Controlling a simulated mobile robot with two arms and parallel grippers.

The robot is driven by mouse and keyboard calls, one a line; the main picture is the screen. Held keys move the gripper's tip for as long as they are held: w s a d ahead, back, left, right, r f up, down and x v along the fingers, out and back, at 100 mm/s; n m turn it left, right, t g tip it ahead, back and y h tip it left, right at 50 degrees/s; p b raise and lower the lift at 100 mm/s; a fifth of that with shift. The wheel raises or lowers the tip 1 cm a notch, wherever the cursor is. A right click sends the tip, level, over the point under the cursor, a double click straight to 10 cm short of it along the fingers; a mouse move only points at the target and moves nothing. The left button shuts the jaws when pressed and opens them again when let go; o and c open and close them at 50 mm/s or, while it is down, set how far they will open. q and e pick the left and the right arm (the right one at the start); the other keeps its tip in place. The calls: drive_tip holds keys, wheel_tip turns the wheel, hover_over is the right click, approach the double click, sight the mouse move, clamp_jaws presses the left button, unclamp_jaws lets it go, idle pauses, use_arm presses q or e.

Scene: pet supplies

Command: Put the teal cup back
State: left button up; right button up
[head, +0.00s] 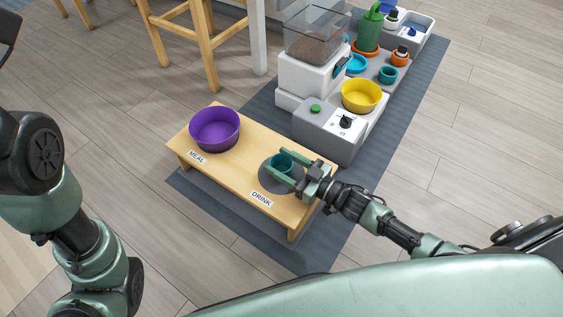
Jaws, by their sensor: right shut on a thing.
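A teal cup (281,161) is at the round dark grey spot by the DRINK label on the low wooden stand (240,167). My right gripper (281,168) reaches in from the right and is shut on this cup, with its green fingers on either side of it. I cannot tell whether the cup touches the spot. Another small teal cup (388,75) stands on the grey unit at the back right. My left arm shows at the left, but its gripper is out of view.
A purple bowl (215,129) sits by the MEAL label on the stand. A wooden stool (205,45) stands at the back left.

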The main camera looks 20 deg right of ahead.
drive_tip(key=o, duration=1.6)
drive_tip(key=shift+c, duration=0.2)
